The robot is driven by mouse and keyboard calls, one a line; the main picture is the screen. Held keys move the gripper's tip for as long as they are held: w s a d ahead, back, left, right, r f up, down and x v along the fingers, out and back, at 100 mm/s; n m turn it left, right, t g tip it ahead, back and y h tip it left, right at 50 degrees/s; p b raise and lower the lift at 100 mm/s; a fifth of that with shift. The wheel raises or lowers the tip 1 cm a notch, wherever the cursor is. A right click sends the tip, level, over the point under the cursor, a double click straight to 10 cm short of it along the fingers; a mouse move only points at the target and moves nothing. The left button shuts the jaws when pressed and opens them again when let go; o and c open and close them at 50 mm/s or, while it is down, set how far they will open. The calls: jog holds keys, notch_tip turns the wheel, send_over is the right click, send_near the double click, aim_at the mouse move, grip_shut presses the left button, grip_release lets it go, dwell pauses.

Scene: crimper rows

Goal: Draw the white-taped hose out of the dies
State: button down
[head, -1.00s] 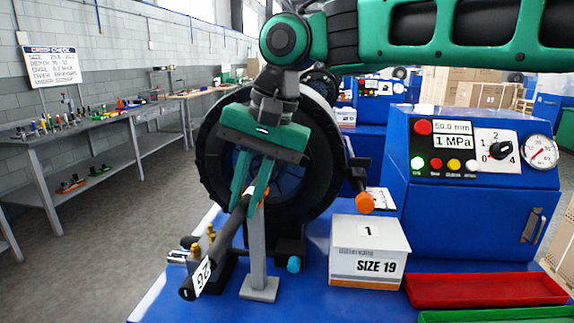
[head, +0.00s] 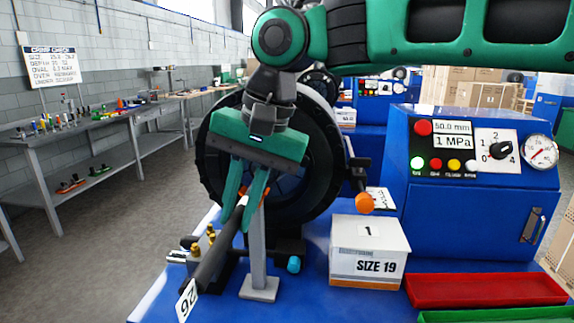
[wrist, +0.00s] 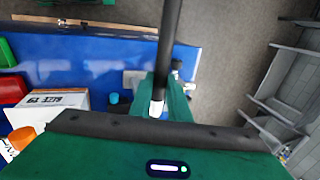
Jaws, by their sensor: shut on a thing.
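The hose (head: 210,266) is a black tube slanting from my gripper down to the lower left, with a white tag marked 26 at its near end. My gripper (head: 239,218) is shut on it in front of the crimper. In the wrist view the hose (wrist: 168,42) runs up from between the fingers (wrist: 160,107), with a white band at the fingers. The crimper (head: 217,140) is a large black ring; its dies are mostly hidden behind my gripper and fingers. I cannot tell whether the hose's far end is still inside them.
A grey post (head: 258,245) on a square foot stands right beside the hose. Brass fittings (head: 195,249) sit left of it. A white SIZE 19 box (head: 369,250), a red tray (head: 485,289) and the blue control cabinet (head: 470,205) are to the right.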

aim_at(240, 216)
jog(key=shift+r, duration=0.1)
jog(key=shift+r, duration=3.45)
